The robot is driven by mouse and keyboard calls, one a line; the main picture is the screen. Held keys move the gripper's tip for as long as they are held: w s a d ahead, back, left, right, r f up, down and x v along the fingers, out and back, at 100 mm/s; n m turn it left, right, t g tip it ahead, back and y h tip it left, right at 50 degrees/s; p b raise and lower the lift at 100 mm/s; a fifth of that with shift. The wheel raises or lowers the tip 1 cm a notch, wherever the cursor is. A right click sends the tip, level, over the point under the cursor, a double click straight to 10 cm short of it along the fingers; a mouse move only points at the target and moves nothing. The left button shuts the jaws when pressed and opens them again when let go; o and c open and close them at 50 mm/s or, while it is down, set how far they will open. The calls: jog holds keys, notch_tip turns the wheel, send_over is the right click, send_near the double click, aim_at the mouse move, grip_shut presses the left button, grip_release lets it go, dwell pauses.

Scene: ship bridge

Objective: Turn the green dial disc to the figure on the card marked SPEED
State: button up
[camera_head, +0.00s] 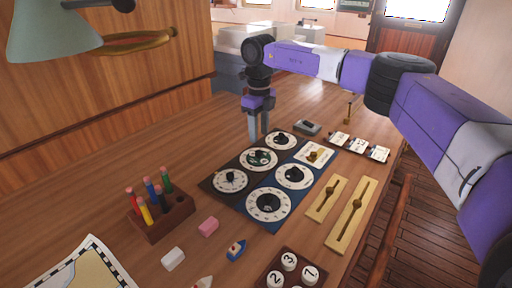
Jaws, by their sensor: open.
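The green dial disc (262,158) sits in a white numbered ring on a dark panel, in the middle of the left column of dials. Its figures are too small to read. My gripper (259,136) points down just behind this dial, with its fingers apart and nothing visible between them. It appears to be above the panel's far left edge; I cannot tell whether it touches anything. Several small white cards (360,146) stand in a dark rack right of the panel. Their marks are too small to read, so I cannot tell which says SPEED.
Other dials (269,203) and a brass knob plate (314,154) crowd the panel. Brass sliders (344,215) lie to the right. A pen block (162,215), an eraser (209,226) and a toy boat (236,249) are in front. My arm spans the upper right. Bare wood lies left of the panel.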

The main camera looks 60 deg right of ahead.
aim_at(259, 152)
notch_tip(259, 152, down, 6)
jog(key=shift+f+p, duration=0.25)
jog(key=shift+p, duration=0.25)
grip_shut()
